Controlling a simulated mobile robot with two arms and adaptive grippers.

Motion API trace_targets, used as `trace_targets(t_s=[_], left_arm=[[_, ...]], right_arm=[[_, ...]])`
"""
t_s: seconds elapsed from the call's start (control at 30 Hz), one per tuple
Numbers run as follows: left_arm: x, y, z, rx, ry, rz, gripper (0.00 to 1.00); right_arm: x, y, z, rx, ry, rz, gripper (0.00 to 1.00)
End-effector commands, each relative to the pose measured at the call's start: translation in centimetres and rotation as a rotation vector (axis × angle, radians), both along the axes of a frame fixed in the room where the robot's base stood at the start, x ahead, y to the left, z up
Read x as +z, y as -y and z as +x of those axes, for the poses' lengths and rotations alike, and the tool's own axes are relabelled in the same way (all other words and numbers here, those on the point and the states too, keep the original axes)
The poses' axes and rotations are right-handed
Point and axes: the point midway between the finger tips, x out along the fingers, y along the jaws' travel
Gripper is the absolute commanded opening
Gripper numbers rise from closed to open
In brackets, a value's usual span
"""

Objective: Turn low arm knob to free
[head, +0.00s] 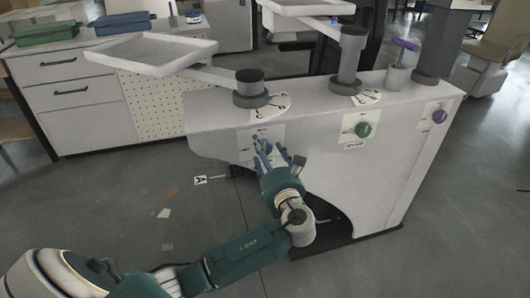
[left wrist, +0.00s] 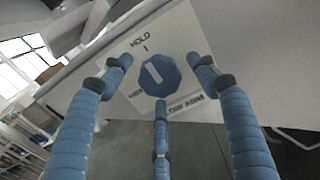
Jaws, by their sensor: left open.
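The low arm knob (left wrist: 160,76) is a dark blue dial with a white pointer line, on a white label plate (left wrist: 185,30). Its pointer tilts up and left, roughly toward the word HOLD. The lower lettering is partly hidden by a finger. My left gripper (left wrist: 160,80) has three blue fingers spread around the knob, two at its sides and one below, with gaps visible at the sides. In the head view my left gripper (head: 265,146) is in front of the left plate on the grey console (head: 395,185) and hides the knob. My right gripper is not in view.
A green knob (head: 363,130) and a purple knob (head: 439,117) sit farther right on the console. Above are columns with arms, one bearing a white tray (head: 150,52). A drawer cabinet (head: 70,95) stands behind at left. Small scraps lie on the floor.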

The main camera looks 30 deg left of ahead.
Motion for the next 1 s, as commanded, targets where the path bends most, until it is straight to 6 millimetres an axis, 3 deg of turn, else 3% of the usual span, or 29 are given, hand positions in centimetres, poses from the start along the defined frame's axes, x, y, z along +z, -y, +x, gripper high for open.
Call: trace_targets(t_s=[0.33,0.57,1.0], left_arm=[[-0.03,-0.35,0.28,0.000,-0.001,-0.001,0.60],[-0.04,-0.32,0.27,0.000,-0.001,-0.002,0.15],[-0.03,-0.29,0.25,0.000,0.042,-0.040,0.15]], right_arm=[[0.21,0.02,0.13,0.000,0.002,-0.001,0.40],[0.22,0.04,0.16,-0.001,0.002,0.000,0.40],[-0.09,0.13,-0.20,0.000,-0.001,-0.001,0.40]])
